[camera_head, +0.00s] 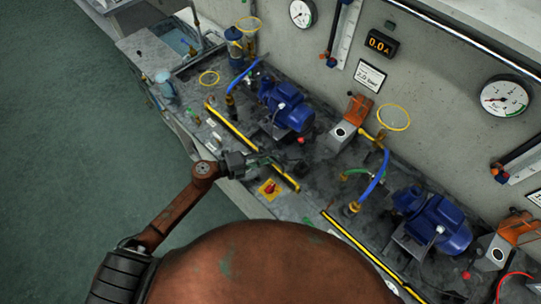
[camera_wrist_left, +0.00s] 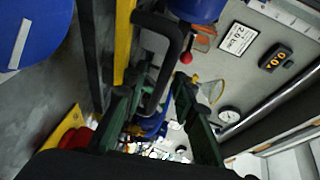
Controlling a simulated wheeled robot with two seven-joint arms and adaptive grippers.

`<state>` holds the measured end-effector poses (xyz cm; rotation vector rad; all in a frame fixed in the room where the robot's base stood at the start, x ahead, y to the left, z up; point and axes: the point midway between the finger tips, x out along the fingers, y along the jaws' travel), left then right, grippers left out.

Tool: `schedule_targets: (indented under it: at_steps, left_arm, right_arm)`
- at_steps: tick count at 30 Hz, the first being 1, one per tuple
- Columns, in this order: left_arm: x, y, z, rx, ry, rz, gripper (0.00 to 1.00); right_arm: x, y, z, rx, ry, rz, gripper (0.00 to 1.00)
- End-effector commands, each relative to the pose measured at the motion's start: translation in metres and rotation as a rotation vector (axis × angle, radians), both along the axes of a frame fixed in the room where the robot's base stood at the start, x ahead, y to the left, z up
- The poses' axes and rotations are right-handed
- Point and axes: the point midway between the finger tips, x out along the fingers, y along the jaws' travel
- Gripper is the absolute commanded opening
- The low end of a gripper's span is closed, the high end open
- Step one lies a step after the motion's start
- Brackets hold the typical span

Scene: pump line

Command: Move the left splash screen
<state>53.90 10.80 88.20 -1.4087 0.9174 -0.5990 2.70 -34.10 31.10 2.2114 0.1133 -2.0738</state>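The left splash screen shows in the head view as a long yellow-edged strip (camera_head: 231,126) along the bench front. Its right part passes beside my left gripper (camera_head: 272,160). In the left wrist view its yellow edge (camera_wrist_left: 124,40) runs beside a black bracket-shaped handle (camera_wrist_left: 176,38). My left gripper (camera_wrist_left: 155,98) has its two dark green fingers apart, one on each side of the handle's bar. I see no clear contact between fingers and handle. Any clear panel of the screen is hard to make out. My right gripper is not in view.
A second yellow-edged strip (camera_head: 365,250) lies to the right. Blue pumps (camera_head: 287,104) and (camera_head: 434,220) stand behind the strips. A red-and-yellow switch (camera_head: 269,188) sits close below my left gripper. Gauges and a display (camera_head: 381,43) are on the back wall. Open floor lies left.

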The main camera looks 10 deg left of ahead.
Motion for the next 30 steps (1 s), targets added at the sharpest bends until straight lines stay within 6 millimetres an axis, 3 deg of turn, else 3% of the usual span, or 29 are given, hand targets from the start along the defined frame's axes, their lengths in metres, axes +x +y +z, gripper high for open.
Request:
schedule_targets:
  at_steps: [7, 18, 30]
  left_arm:
    - [0.0007, -0.0009, 0.0001, 0.0, 0.0, 0.0, 0.26]
    - [0.0006, -0.0004, 0.0003, -0.001, -0.001, 0.001, 0.01]
    - [0.0005, -0.0002, 0.0003, -0.001, -0.001, 0.001, 0.0]
  right_arm:
    - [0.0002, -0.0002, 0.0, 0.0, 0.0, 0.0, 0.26]
    - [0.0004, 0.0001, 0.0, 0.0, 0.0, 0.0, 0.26]
    - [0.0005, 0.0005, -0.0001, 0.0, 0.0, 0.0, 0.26]
